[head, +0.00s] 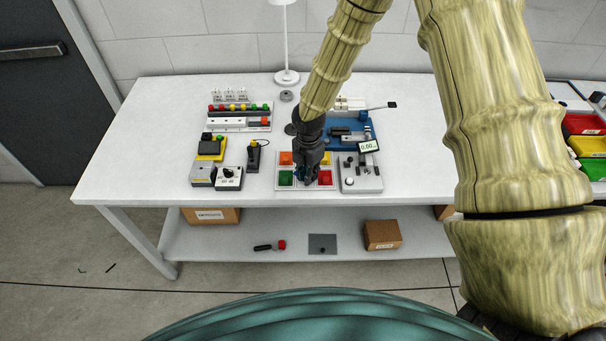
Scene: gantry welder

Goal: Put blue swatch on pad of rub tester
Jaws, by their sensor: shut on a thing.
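My gripper (307,181) points down over the white swatch tray (278,187) near the front of the table. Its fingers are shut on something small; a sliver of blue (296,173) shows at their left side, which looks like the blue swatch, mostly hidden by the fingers. I cannot tell whether it is clear of the tray. Orange, yellow, green and red swatches lie in the tray around the gripper. Right of the tray stands a grey device (361,183) with a small display and a knob; I cannot tell whether it is the rub tester, and no pad is clear.
A blue-based machine (372,132) stands behind the grey device, partly hidden by my arm. A black upright tool (253,157), grey boxes (229,179) and a yellow-based device (211,148) stand left of the tray. A lamp (286,76) stands at the back. The table's left end is clear.

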